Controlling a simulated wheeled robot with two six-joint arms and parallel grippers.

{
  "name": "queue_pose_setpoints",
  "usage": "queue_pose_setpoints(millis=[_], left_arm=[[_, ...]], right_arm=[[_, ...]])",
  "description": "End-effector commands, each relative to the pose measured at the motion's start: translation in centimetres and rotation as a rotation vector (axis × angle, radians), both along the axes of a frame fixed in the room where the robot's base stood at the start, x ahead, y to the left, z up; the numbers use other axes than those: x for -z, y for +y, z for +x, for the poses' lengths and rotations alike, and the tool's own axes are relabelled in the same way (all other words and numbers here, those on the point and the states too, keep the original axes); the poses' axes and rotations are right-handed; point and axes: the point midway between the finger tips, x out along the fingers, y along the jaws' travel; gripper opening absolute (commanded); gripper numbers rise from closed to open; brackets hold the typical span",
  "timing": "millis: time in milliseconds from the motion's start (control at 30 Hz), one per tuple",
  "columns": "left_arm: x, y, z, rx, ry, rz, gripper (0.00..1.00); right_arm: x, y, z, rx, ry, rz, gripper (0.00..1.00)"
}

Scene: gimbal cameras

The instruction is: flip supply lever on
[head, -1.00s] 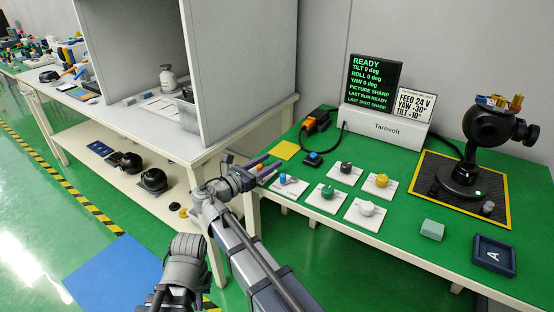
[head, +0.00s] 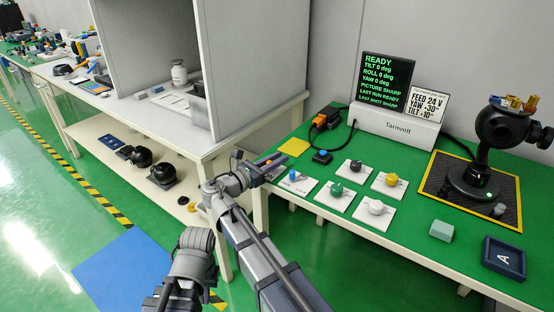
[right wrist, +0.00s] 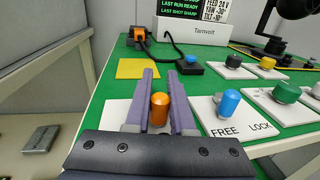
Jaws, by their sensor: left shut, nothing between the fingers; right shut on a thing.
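In the right wrist view, an orange-capped lever (right wrist: 159,108) stands between the two purple fingers of my right gripper (right wrist: 160,74). The fingers are shut on it. Its white plate is mostly hidden under the gripper, and no label on it is readable. In the head view, my right gripper (head: 272,163) is at the near left edge of the green table, and the lever is largely covered. My left gripper (head: 193,250) is low in the head view, away from the table, and appears empty; its fingertips are hard to make out.
Right of the orange lever is a blue lever (right wrist: 228,103) on a FREE/LOCK plate. Several knob plates, a black button box (head: 321,157), a yellow square (head: 294,147) and a READY display (head: 388,82) are also on the table. A grey-walled bench (head: 215,140) stands close left.

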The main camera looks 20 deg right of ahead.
Motion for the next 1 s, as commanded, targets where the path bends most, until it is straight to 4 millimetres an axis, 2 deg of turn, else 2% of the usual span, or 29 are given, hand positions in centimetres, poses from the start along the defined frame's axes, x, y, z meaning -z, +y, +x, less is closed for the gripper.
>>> queue_pose_setpoints(millis=[333, 633, 667, 900, 1000], left_arm=[[-0.01, 0.00, 0.00, 0.000, 0.000, 0.000, 0.00], [0.00, 0.00, 0.00, 0.000, 0.000, 0.000, 0.00], [0.00, 0.00, 0.00, 0.000, 0.000, 0.000, 0.00], [0.00, 0.00, 0.00, 0.000, 0.000, 0.000, 0.00], [0.00, 0.00, 0.00, 0.000, 0.000, 0.000, 0.00]], right_arm=[[0.00, -0.35, -0.02, -0.127, 0.000, 0.000, 0.00], [0.00, -0.27, 0.16, -0.137, 0.000, 0.000, 0.00], [0.00, -0.27, 0.16, -0.137, 0.000, 0.000, 0.23], [0.00, -0.24, 0.16, -0.137, 0.000, 0.000, 0.50], [0.00, -0.24, 0.17, -0.137, 0.000, 0.000, 0.52]])
